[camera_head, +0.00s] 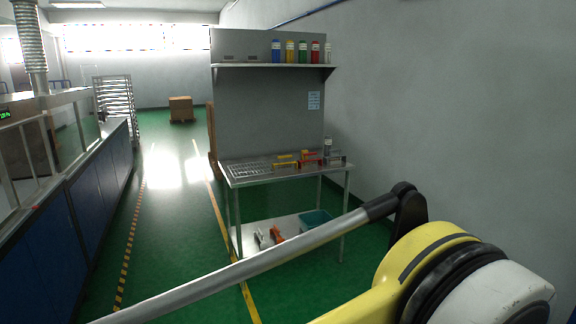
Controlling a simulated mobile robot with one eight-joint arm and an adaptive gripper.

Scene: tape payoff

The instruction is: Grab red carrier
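A small red object (312,157), which looks like a red carrier, lies on the metal worktable (245,179) against the right wall. It is small in the camera_head view, and its exact shape is hard to make out. Yellow and red pieces (285,163) lie just left of it, and a grey item (334,157) sits to its right. My gripper is not in this view. Part of my own yellow arm fills the lower right.
A shelf (262,66) above the table holds several coloured bottles. A lower shelf (247,240) holds a teal bin (314,219) and orange and white tools. Blue cabinets (88,208) line the left. The green floor between is clear, with a cardboard box (181,107) far back.

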